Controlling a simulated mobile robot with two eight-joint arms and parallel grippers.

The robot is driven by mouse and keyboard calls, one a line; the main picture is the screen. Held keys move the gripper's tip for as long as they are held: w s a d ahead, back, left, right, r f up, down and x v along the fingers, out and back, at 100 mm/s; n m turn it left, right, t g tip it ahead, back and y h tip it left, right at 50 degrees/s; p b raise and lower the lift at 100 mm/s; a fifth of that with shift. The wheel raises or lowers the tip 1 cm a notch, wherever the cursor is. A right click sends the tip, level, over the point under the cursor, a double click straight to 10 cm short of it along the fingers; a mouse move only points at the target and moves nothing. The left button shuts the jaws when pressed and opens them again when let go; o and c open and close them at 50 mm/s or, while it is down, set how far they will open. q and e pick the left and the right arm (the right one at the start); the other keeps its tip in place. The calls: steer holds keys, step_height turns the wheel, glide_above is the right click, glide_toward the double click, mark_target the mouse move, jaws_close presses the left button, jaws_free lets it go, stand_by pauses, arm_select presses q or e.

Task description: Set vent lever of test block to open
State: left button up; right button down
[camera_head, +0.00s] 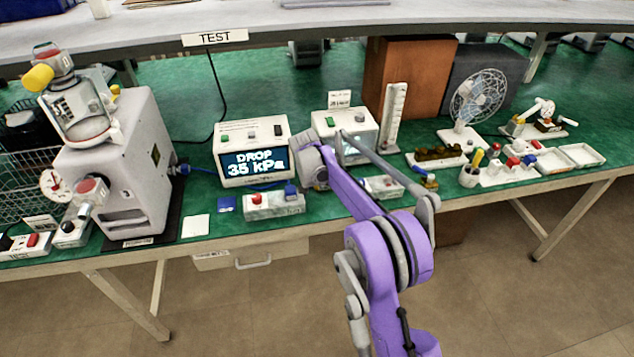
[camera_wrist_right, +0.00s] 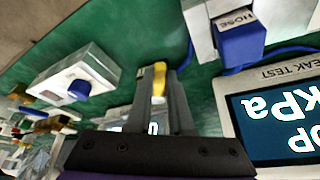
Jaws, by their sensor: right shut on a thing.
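The white block taken as the test block (camera_head: 268,207) stands at the bench's front edge, with a red knob and a blue hose plug (camera_head: 291,190). In the right wrist view that blue plug (camera_wrist_right: 240,40), marked HOSE, is at the top right. My right gripper (camera_wrist_right: 157,72) has its fingers closed around a small yellow lever-like piece (camera_wrist_right: 158,84). The fingers hide part of this piece, and I cannot tell how it joins the block or its exact position. In the head view my purple arm hides the fingertips. My left gripper is not in view.
Behind the block a leak test display (camera_head: 254,150) reads DROP 35 kPa. A white box with a blue knob (camera_wrist_right: 78,88) is near the gripper. A large grey canister machine (camera_head: 120,165) stands left. A scale column (camera_head: 394,118), fan (camera_head: 478,100) and trays (camera_head: 582,155) are right.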

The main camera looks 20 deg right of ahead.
steer(key=c, duration=0.8)
jaws_free()
steer(key=v, duration=1.1)
steer(key=shift+w, duration=0.15)
